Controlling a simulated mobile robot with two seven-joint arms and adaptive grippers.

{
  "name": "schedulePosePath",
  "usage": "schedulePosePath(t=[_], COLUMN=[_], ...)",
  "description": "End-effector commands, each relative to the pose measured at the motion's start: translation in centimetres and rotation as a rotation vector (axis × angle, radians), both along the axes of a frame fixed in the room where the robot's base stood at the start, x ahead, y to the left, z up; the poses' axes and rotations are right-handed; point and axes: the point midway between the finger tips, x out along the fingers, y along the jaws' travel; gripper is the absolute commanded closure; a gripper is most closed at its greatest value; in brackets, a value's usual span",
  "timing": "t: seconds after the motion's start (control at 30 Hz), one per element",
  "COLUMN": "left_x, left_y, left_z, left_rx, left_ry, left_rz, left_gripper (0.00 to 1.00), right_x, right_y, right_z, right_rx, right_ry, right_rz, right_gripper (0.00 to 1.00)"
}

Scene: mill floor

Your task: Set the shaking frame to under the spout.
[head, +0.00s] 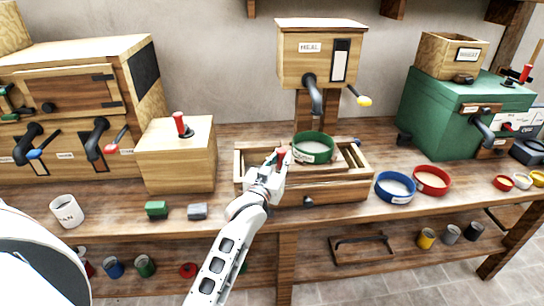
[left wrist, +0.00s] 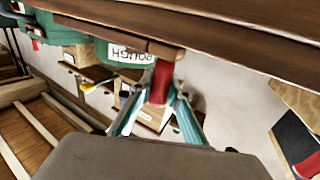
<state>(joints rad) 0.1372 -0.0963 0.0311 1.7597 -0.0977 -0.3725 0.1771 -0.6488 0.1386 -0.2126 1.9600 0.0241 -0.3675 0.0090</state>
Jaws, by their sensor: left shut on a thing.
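The shaking frame (head: 345,157) is a wooden carriage on a long wooden trough (head: 335,192) in the middle of the bench. A green-rimmed sieve (head: 313,140) sits on it; its label reads ROUGH in the left wrist view (left wrist: 130,52). My left gripper (head: 280,158) is shut on the frame's red handle (left wrist: 162,82), at the sieve's left side. The meal box (head: 320,60) stands behind on a post, with a dark spout (head: 315,97). The sieve shows below the spout in the head view; I cannot tell if they line up exactly. My right gripper is out of view.
A wooden box with a red knob (head: 178,155) stands left of the trough. Blue (head: 395,187) and red (head: 432,180) sieves lie to its right. A green cabinet (head: 440,110) is at the right. A white can (head: 66,211) and small blocks (head: 157,210) sit at front left.

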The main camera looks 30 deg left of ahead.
Motion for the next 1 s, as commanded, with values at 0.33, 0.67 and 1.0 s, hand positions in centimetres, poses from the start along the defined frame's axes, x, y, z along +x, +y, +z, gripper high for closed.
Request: schedulePosePath(t=[0.33, 0.67, 1.0], left_x=[0.21, 0.21, -0.4], left_y=[-0.5, -0.47, -0.36], left_z=[-0.08, -0.07, -0.14], left_rx=[-0.001, -0.001, 0.0], left_ry=[0.001, 0.001, 0.002], left_rz=[-0.002, -0.002, 0.0], left_gripper=[1.0, 0.66, 0.66], right_x=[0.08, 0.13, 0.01], right_y=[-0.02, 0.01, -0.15], right_z=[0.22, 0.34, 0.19], right_rx=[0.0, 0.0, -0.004], right_ry=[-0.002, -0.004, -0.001], right_rz=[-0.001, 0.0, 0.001], right_gripper=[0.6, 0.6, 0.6])
